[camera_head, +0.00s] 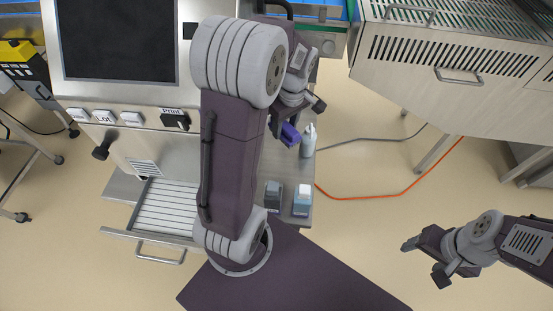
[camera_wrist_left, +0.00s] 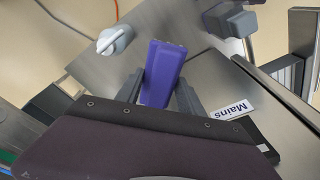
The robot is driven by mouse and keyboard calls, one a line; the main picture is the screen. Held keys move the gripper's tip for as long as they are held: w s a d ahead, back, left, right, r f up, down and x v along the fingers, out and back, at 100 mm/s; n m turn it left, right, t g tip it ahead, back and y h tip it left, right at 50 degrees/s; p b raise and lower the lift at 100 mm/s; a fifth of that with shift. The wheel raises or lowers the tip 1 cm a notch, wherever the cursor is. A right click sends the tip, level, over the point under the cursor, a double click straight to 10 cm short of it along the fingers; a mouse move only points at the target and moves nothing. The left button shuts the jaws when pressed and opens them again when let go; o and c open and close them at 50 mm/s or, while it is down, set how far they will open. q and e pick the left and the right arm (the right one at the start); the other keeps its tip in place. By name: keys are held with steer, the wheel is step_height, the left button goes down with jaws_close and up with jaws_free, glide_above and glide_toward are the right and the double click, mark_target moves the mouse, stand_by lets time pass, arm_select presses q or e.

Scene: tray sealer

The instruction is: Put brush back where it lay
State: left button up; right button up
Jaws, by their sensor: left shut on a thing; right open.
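The purple brush (camera_head: 290,134) hangs below my left gripper (camera_head: 283,122), near the right side of the machine. In the left wrist view, the brush (camera_wrist_left: 164,65) is between the two fingers of my left gripper (camera_wrist_left: 160,88), which is shut on it. Only a purple block-like part of the brush shows; bristles cannot be made out. A steel side shelf (camera_wrist_left: 110,75) lies beneath it. My left arm covers much of this side of the machine in the head view. My right gripper (camera_head: 424,262) is open and empty over the floor at lower right.
Two small boxes, one dark (camera_head: 273,195) and one blue-white (camera_head: 302,200), stand nearer on the shelf. An orange cable (camera_head: 400,195) crosses the floor. A steel conveyor housing (camera_head: 450,65) is upper right.

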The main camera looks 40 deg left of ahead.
arm_select(q)
steer(key=shift+s+a+f, duration=0.25)
steer(key=shift+s+a, duration=0.1)
steer(key=shift+a, duration=0.25)
steer(key=shift+s+a+f, duration=0.2)
steer(key=shift+s+a, duration=0.15)
steer(key=shift+a, duration=0.25)
step_height(320, 180, down, 13)
steer(key=b, duration=0.3)
steer(key=shift+w+f, duration=0.1)
steer(key=shift+f, duration=0.1)
step_height(320, 180, down, 4)
steer(key=shift+d+r+b, duration=0.1)
steer(key=shift+b, duration=0.45)
steer(key=shift+f, duration=0.2)
steer(key=o, duration=1.3)
